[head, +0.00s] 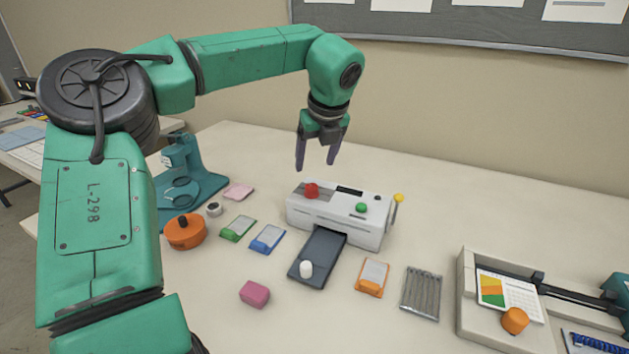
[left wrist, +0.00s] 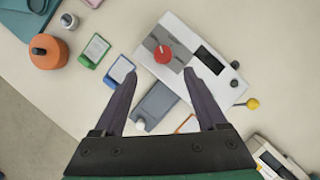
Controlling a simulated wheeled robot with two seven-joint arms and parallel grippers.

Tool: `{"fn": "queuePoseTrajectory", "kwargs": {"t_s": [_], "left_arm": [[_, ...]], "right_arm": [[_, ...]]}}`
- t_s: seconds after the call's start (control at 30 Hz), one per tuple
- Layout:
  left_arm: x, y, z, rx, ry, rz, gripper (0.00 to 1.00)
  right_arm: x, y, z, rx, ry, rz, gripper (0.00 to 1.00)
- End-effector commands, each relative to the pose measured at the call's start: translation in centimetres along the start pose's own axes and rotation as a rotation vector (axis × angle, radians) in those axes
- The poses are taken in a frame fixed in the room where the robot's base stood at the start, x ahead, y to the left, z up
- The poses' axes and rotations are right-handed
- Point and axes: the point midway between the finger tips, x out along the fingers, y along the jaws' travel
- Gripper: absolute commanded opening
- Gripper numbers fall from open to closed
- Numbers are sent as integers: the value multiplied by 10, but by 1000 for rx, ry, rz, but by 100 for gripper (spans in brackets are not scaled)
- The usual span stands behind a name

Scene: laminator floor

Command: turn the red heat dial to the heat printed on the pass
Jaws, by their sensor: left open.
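The red heat dial (head: 311,191) sits on the top left of the white laminator (head: 365,228). It also shows in the left wrist view (left wrist: 162,54), on a grey patch of the casing. My left gripper (head: 316,165) is open and empty, pointing down above the dial, apart from it. In the left wrist view the dial lies just beyond and between the fingertips (left wrist: 160,74). Small cards in green (head: 238,228), blue (head: 267,238) and orange (head: 372,277) frames lie around the laminator. I cannot tell which is the pass; their print is too small to read. My right gripper is out of view.
A grey tray (head: 319,258) with a white knob extends from the laminator's front. A green button (head: 361,208) and yellow-tipped lever (head: 398,198) are on its right.

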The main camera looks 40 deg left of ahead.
Motion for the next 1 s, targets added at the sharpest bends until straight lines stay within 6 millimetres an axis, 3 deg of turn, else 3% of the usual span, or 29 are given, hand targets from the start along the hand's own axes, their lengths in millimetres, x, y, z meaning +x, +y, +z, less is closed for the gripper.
{"fn": "queuePoseTrajectory", "kwargs": {"t_s": [0.1,0.3,0.43,0.67,0.7,0.87,0.9,1.0], "left_arm": [[33,1,-1,1,6,2,74],[77,0,0,0,4,1,74],[90,0,0,0,2,-1,74],[92,0,0,0,1,-2,74],[92,0,0,0,1,-2,67],[92,0,0,0,1,-2,5],[92,0,0,0,1,-2,0],[92,0,0,0,1,-2,0]], "right_arm": [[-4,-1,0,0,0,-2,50],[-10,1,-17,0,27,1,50],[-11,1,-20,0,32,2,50],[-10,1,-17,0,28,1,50],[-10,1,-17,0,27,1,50],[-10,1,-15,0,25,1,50],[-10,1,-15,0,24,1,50],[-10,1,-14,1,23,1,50]]}}
